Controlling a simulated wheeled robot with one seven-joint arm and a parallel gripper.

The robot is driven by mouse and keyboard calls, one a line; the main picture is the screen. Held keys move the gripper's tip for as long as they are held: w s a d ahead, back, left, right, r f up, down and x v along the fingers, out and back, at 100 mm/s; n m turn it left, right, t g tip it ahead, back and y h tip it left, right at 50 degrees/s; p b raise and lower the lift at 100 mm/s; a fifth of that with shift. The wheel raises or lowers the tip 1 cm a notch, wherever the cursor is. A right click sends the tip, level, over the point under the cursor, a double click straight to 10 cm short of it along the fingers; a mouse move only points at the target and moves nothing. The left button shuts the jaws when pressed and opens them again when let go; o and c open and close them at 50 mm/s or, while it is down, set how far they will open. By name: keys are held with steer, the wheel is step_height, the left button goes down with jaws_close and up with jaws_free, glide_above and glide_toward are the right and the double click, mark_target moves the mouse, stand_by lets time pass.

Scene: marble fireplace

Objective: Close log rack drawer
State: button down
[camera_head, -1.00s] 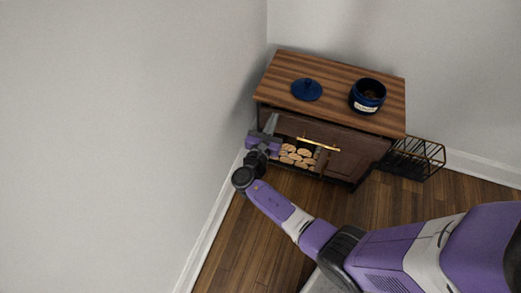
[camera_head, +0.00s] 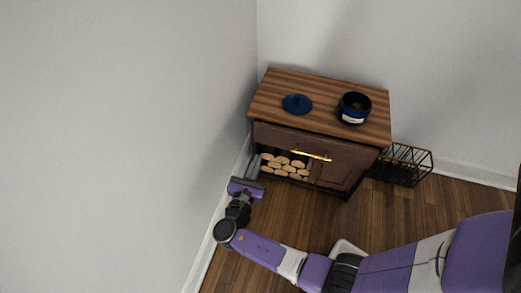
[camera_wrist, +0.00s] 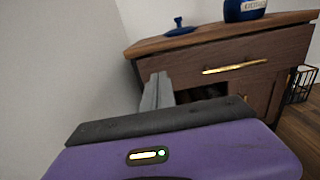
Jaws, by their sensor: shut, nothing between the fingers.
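The log rack is a dark wooden cabinet with a striped wooden top (camera_head: 325,98). Its drawer front (camera_head: 275,135) has a gold bar handle (camera_head: 311,155) and sits close under the top, looking flush or nearly so. In the wrist view the drawer front (camera_wrist: 270,48) and handle (camera_wrist: 234,67) are ahead, right of centre. My gripper (camera_head: 255,167) is at the cabinet's front left, low near the wall. Its grey fingers (camera_wrist: 157,90) are together, empty, left of the handle. Whether they touch the cabinet, I cannot tell.
Stacked logs (camera_head: 285,166) lie in the open bay below the drawer. A blue lid (camera_head: 297,104) and a blue pot (camera_head: 354,107) stand on top. A black wire basket (camera_head: 402,164) is at the right. The wall is close on the left; floor in front is clear.

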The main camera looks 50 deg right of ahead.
steer(key=shift+s+a, duration=0.15)
steer(key=shift+a, duration=0.35)
steer(key=c, duration=1.8)
jaws_free()
steer(key=shift+s+a, duration=0.1)
steer(key=shift+a, duration=0.15)
steer(key=shift+o, duration=0.2)
steer(key=m+g+y+b, duration=0.1)
steer(key=m+g, duration=0.6)
steer(key=m, duration=1.5)
glide_toward(311, 155)
steer(key=d+f, duration=0.1)
steer(key=d, duration=0.2)
steer(key=shift+s+d+f+b, duration=0.1)
steer(key=shift+d+f+b, duration=0.15)
steer(key=shift+d, duration=0.9)
steer(key=shift+s+d+f+b, duration=0.1)
steer(key=shift+d+f+b, duration=0.15)
steer(key=shift+d, duration=0.9)
steer(key=shift+d+f+b, duration=0.15)
steer(key=shift+d+b, duration=0.1)
steer(key=shift+d, duration=0.85)
jaws_close()
